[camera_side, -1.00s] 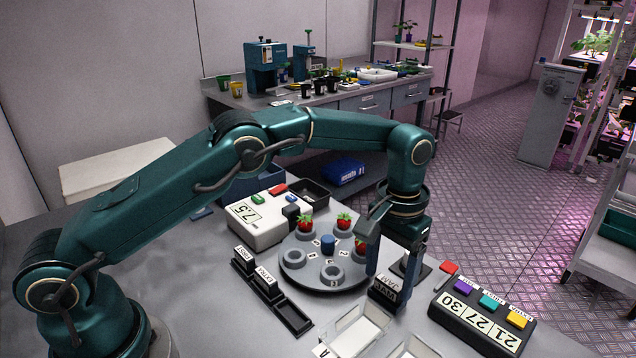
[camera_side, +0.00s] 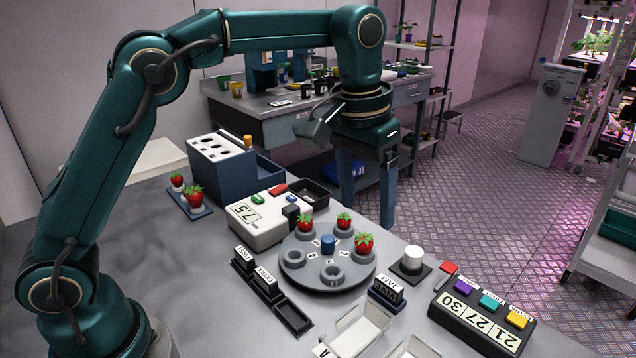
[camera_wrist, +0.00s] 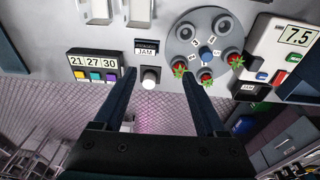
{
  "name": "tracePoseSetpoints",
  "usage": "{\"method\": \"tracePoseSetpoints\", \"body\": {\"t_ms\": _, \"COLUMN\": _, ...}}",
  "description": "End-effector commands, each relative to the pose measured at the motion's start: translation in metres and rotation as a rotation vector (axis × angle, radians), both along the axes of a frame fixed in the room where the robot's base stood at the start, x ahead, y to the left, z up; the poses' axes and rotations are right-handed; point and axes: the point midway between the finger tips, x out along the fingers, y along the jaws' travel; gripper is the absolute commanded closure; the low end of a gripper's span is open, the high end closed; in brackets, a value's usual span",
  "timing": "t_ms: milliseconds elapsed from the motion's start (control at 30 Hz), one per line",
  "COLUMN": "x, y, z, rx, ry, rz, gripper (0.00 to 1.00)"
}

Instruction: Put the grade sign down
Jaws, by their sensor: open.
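The JAM grade sign (camera_side: 388,287) is a small black block with a white label. It stands upright on the table between the turntable and the counter box, and it shows in the wrist view (camera_wrist: 146,47) too. My gripper (camera_side: 367,212) is open and empty, raised well above the table and apart from the sign. Its two fingers reach forward in the wrist view (camera_wrist: 158,80) with nothing between them. Two more signs, FIRST (camera_side: 243,260) and EXTRA (camera_side: 266,281), stand in a black rack (camera_side: 293,317) whose front slot is empty.
The grey turntable (camera_side: 318,287) carries several cups, with strawberries in 3. A white cylinder (camera_side: 413,258), the counter box (camera_side: 480,318) reading 21 27 30, white trays (camera_side: 357,331) and a scale (camera_side: 262,222) reading 7.5 surround it. A blue holed rack (camera_side: 222,160) stands behind.

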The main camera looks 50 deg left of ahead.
Motion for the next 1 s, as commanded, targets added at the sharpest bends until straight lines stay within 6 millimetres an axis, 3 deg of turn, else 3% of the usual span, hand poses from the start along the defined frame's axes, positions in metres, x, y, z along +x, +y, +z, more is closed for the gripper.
{"method": "tracePoseSetpoints", "body": {"t_ms": 133, "x": -0.03, "y": 0.019, "z": 0.026, "rx": -0.006, "ry": -0.072, "rz": 0.003, "gripper": 0.26}}
{"method": "tracePoseSetpoints", "body": {"t_ms": 367, "x": -0.086, "y": 0.043, "z": 0.038, "rx": -0.005, "ry": -0.176, "rz": 0.005, "gripper": 0.26}}
{"method": "tracePoseSetpoints", "body": {"t_ms": 700, "x": -0.164, "y": 0.065, "z": 0.008, "rx": 0.016, "ry": -0.315, "rz": 0.007, "gripper": 0.26}}
{"method": "tracePoseSetpoints", "body": {"t_ms": 1000, "x": -0.186, "y": 0.07, "z": -0.013, "rx": 0.027, "ry": -0.358, "rz": 0.006, "gripper": 0.26}}
